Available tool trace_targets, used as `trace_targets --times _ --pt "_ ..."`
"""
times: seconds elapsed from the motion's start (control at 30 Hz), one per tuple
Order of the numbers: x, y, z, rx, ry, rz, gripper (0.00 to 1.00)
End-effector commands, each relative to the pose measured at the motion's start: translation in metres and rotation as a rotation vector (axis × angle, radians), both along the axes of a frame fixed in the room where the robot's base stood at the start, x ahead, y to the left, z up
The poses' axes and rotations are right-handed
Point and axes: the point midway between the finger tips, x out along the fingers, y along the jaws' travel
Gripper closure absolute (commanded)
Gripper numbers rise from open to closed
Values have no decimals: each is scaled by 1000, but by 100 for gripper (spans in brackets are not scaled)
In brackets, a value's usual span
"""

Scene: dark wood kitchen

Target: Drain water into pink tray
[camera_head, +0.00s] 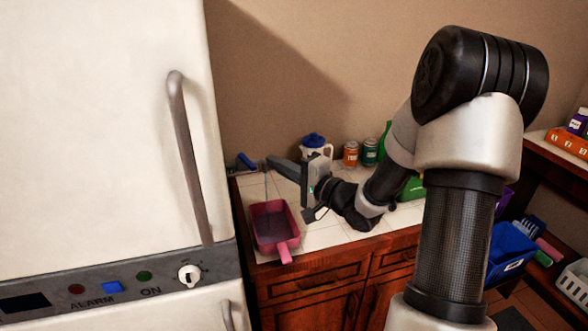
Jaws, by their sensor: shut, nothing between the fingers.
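A pink tray (285,247) with a short handle toward the front sits on the white tiled counter, close to the fridge. Its inside looks dark; I cannot tell how much water it holds. A small tap with a blue handle (246,161) stands behind the tray at the counter's left end. A thin pale line that looks like a water stream (266,187) drops from the tap's spout toward the tray. My gripper (272,163) is shut and empty, pointing left just beside the spout above the tray's back end. I cannot tell whether it touches the tap.
A white fridge (100,130) with a long handle fills the left. A white jug with a blue lid (315,145), an orange can (351,154) and a green can (370,152) stand at the counter's back. Bare tiles (325,236) lie right of the tray.

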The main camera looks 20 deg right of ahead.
Motion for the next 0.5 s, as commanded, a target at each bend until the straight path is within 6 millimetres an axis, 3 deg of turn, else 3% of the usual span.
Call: trace_targets --times 0.2,0.5 --pt "-8 24 0 0 1 1 100" --pt "-10 28 0 -1 -1 0 100"
